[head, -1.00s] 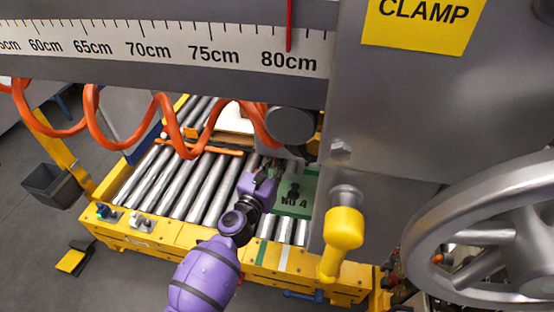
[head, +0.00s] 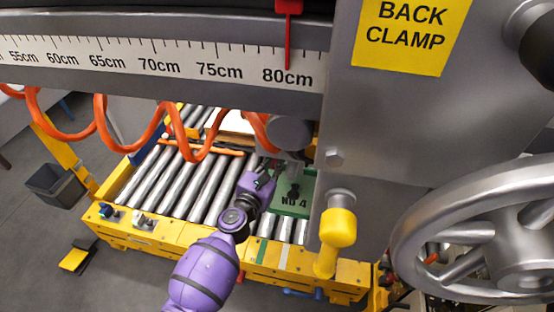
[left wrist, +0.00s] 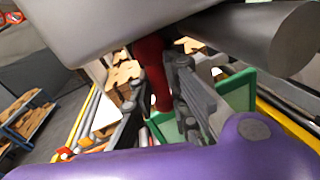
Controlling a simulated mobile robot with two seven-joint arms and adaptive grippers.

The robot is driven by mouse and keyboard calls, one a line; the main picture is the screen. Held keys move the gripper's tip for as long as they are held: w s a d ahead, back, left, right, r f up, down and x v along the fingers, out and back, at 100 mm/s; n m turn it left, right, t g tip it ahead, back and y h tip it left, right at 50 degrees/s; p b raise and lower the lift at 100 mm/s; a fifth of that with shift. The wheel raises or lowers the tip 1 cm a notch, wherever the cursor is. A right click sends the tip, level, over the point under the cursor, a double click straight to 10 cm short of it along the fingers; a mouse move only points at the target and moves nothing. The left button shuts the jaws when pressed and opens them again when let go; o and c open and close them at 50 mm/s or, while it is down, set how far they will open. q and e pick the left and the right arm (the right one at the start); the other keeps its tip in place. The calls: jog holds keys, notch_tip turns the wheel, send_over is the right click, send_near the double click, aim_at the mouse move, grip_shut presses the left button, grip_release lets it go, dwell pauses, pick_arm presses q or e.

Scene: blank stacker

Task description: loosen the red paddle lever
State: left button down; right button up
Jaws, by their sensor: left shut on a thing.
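The red paddle lever (left wrist: 152,70) hangs down below a grey metal body in the left wrist view. My left gripper (left wrist: 172,90) is there with its dark jointed fingers against the lever, shut on it. In the head view my purple left arm reaches up to the rollers, and the left gripper (head: 262,178) is under the grey clamp body, beside a green plate marked "NO 4" (head: 303,192). The lever cannot be made out in the head view. My right gripper is in neither view.
A grey housing with a yellow "BACK CLAMP" label (head: 415,32), a yellow-knobbed handle (head: 338,232) and a large handwheel (head: 490,225) fill the right. A ruler beam (head: 160,58) crosses above. An orange coiled hose (head: 150,135) hangs over the roller bed (head: 185,180).

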pick_arm(q)
jog(key=shift+w+a+r+m+p, duration=0.15)
jog(key=shift+a+r+m+p, duration=0.35)
jog(key=shift+m, duration=0.2)
jog(key=m+p, duration=0.1)
jog(key=a+m+p, duration=0.1)
jog(key=m, duration=0.1)
jog(key=shift+w+g+y, duration=0.1)
jog(key=shift+g+y, duration=0.2)
jog(key=shift+y, duration=0.1)
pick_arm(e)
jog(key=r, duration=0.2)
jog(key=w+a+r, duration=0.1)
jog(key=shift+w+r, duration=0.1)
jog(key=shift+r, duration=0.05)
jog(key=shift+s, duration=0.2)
pick_arm(q)
jog(key=c, duration=2)
grip_release()
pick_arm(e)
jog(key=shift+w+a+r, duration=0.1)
pick_arm(q)
jog(key=shift+f, duration=0.1)
